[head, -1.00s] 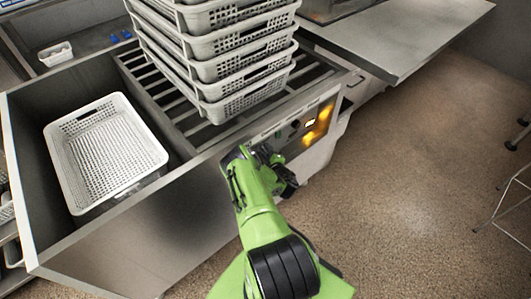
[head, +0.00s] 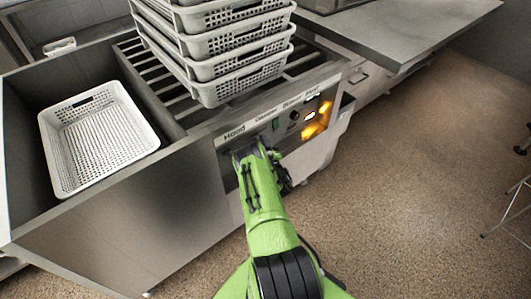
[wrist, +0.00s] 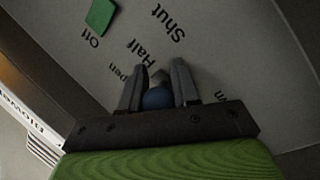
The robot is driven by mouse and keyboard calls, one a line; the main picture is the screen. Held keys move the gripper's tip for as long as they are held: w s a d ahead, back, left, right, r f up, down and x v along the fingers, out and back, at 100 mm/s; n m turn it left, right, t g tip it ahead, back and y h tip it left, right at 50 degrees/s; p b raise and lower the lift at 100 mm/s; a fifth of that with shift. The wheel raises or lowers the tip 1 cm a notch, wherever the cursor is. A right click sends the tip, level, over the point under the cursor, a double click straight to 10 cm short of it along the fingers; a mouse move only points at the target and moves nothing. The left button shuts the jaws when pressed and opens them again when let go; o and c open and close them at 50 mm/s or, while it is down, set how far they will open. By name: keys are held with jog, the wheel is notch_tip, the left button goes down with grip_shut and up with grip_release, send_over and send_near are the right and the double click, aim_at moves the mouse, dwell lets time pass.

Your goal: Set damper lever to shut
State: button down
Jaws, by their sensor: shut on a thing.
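In the wrist view, the damper lever (wrist: 158,98) shows as a rounded dark blue knob with a pale tip between the two dark fingers of my gripper (wrist: 157,80). The fingers stand on both sides of it and are shut on it. The panel carries the printed words "Half" (wrist: 143,52) and "Shut" (wrist: 168,25), with a partly covered "pen" to the left. The lever's tip lies close below "Half", and "Shut" is farther up and right. In the head view my gripper (head: 252,152) is at the panel's "Hood" section, and my arm hides the lever.
A green switch (wrist: 100,15) sits beside "Off" in the wrist view. Lit yellow controls (head: 318,122) are at the panel's right end. Stacked white baskets (head: 240,75) stand on the slatted top above the panel; another basket (head: 98,145) lies left. Open floor (head: 420,180) is at right.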

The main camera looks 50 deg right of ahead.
jog(key=shift+w+a+f+t+h+b, duration=0.15)
jog(key=shift+w+f+t+h+b, duration=0.05)
jog(key=shift+t+h+b, duration=0.25)
jog(key=c, duration=0.9)
grip_release()
